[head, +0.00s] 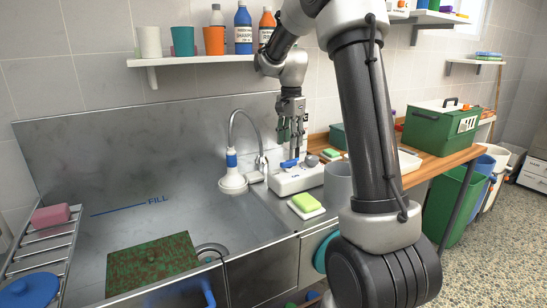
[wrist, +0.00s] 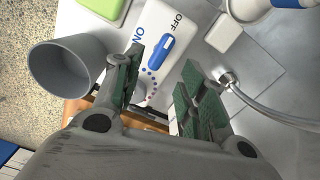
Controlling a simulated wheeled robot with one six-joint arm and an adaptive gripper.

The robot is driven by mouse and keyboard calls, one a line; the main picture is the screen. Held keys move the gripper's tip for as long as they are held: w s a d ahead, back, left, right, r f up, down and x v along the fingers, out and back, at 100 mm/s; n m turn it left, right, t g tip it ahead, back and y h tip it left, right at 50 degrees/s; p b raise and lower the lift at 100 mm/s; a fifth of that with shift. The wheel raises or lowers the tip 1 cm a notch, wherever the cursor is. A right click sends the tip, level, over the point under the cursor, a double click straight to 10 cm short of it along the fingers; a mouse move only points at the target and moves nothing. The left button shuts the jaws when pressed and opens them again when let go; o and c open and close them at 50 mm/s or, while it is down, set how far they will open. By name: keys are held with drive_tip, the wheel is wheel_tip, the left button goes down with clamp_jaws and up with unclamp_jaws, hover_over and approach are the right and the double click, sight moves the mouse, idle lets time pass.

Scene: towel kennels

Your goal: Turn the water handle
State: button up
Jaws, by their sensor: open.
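The water handle (wrist: 160,54) is a short blue lever on a white box (wrist: 199,54) marked ON and OFF. In the wrist view it lies slantwise beside the OFF mark, with a curve of small dots running from it. In the head view the handle (head: 289,163) shows on top of the box (head: 290,184), right of the faucet. My gripper (wrist: 162,62) is open and empty, its fingers apart on either side of the handle's near end in the picture. In the head view my gripper (head: 291,142) points down above the box. I cannot tell whether the fingers touch the handle.
A curved faucet with a white spray head (head: 232,182) stands left of the box, over a steel sink (head: 100,220). A grey cup (wrist: 66,70) and a green sponge (head: 307,203) are close by. A shelf with cups and bottles (head: 243,28) hangs above.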

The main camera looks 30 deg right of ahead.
sight(289, 160)
drive_tip(key=shift+w+r+m, duration=0.15)
drive_tip(key=shift+w+m, duration=0.05)
drive_tip(key=shift+m, duration=0.4)
drive_tip(key=shift+s+a+m, duration=0.15)
drive_tip(key=shift+m, duration=0.45)
drive_tip(key=shift+f, duration=0.25)
wheel_tip(289, 160, down, 7)
drive_tip(key=shift+f, duration=0.15)
drive_tip(key=shift+c, duration=0.2)
clamp_jaws()
